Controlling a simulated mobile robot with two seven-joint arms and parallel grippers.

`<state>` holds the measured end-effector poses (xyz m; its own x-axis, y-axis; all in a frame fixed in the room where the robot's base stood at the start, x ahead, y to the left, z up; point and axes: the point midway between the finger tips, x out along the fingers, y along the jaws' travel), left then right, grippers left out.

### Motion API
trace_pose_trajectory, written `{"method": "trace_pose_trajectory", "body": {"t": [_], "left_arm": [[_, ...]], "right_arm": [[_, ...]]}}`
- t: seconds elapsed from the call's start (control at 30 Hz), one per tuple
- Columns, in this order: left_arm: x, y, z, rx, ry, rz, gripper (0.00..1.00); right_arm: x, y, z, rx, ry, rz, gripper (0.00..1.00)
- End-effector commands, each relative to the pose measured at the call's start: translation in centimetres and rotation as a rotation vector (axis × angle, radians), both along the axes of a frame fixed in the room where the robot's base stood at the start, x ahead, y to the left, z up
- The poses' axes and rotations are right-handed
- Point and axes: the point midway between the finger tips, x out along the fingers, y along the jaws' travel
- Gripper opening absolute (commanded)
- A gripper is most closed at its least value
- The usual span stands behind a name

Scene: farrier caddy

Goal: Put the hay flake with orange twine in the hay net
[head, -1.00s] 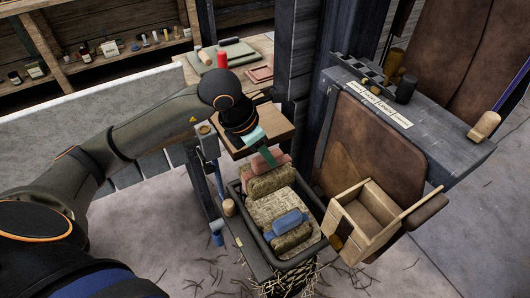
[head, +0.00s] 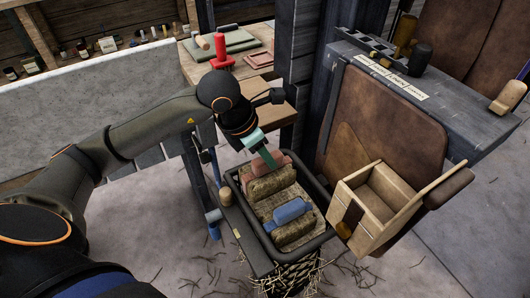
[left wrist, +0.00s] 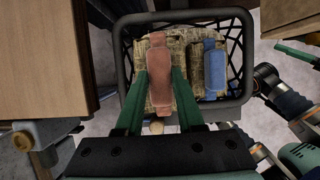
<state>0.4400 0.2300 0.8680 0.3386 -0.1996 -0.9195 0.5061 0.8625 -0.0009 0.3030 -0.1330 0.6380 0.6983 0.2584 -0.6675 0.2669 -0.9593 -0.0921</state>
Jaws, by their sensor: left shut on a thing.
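The hay flake with orange twine (head: 268,187) carries a reddish-orange band on top. It is within the rim of the hay net (head: 320,240), toward its back end. My left gripper (head: 266,158) reaches down from above and is shut on this flake at its band. The left wrist view shows the band (left wrist: 159,78) between the green fingers. I cannot tell whether the flake rests on the hay under it. A flake with a blue band (head: 293,220) lies in the front of the net. No right gripper shows clearly.
A wooden box (head: 375,207) stands close to the net's right side, and a wooden board (head: 275,116) is behind it. A dark post rises behind the net. Dark and green machine parts crowd the right edge of the left wrist view. Loose straw lies on the open floor.

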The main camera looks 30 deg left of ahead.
Motion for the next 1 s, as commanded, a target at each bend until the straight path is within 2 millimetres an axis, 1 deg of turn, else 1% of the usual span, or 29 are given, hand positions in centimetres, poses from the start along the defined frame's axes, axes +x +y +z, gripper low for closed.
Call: {"method": "trace_pose_trajectory", "body": {"t": [0.03,0.1,0.3,0.4,0.5,0.6,1.0], "left_arm": [[0.1,0.0,-1.1,-0.001,-0.003,0.0,0.0],[0.1,0.0,-2.0,-0.001,-0.003,0.0,0.0],[0.1,0.0,-4.2,0.001,-0.003,0.001,0.0],[0.1,0.0,-5.0,0.001,-0.003,0.001,0.0],[0.1,0.0,-5.5,0.001,-0.003,0.001,0.0],[0.1,0.0,-5.8,0.0,-0.004,0.001,0.0],[0.1,0.0,-5.9,-0.001,-0.003,0.0,0.0]], "right_arm": [[0.2,0.0,-0.9,-0.001,-0.004,0.002,0.5],[0.3,0.0,-1.5,-0.003,-0.003,0.006,0.5],[0.5,-0.2,-2.7,-0.007,-0.017,0.005,0.5],[0.1,-0.5,-3.5,-0.011,-0.01,0.003,0.5],[-0.4,-0.6,-4.1,-0.014,-0.001,0.003,0.5],[-0.4,-0.8,-4.2,-0.017,-0.001,0.002,0.5],[-0.4,-1.1,-4.2,-0.021,-0.001,-0.003,0.5]]}}
